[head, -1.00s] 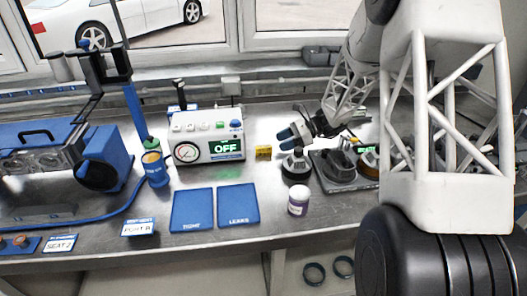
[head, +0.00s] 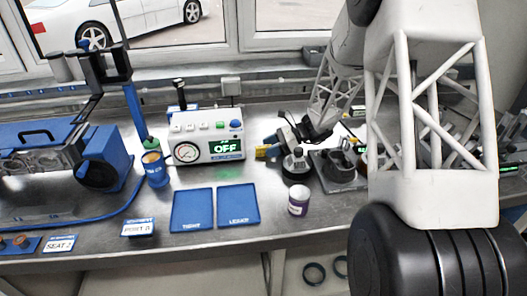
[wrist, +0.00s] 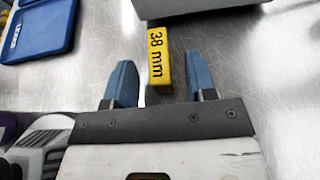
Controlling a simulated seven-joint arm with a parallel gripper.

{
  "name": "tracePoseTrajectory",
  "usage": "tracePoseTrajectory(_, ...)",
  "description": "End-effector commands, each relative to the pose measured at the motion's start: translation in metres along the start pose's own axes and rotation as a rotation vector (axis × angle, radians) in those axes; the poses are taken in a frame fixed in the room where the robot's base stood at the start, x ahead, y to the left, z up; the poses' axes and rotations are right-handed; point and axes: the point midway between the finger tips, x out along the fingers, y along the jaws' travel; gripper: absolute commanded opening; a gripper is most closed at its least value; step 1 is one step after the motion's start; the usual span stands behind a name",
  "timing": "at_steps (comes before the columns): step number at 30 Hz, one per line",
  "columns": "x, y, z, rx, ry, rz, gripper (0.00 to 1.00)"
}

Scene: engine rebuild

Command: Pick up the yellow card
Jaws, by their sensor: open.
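The yellow card (head: 262,152) lies on the steel bench, just right of the gauge box in the head view. In the wrist view the yellow card (wrist: 159,55) is a small yellow block marked "38 mm". My gripper (wrist: 159,72) is open, with one blue finger on each side of the card's near part in the picture and gaps on both sides. In the head view my gripper (head: 275,143) is at the card's right side and partly overlaps it. Its height above the bench is hard to tell.
The gauge box (head: 208,135) reading "OFF" stands close to the card's left. A dark round-based object (head: 297,172) and a grey tray (head: 345,178) stand to the right. A white jar (head: 298,200) and blue pads (head: 238,206) are in front. Bare bench lies before the card.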

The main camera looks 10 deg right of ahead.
Motion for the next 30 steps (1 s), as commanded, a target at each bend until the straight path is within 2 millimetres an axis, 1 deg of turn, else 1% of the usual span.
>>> tracePoseTrajectory(1, 0.006, 0.000, 0.000, 0.000, 0.000, 0.001, 0.51)
tracePoseTrajectory(3, 0.012, 0.000, 0.000, 0.001, -0.001, 0.000, 0.51)
tracePoseTrajectory(7, 0.019, 0.000, 0.000, 0.001, 0.000, 0.000, 0.51)
tracePoseTrajectory(24, 0.020, 0.000, 0.000, 0.000, 0.000, -0.001, 0.51)
tracePoseTrajectory(26, 0.020, 0.000, 0.000, 0.000, 0.000, 0.000, 0.42)
tracePoseTrajectory(30, 0.020, 0.000, 0.000, 0.000, 0.000, -0.001, 0.20)
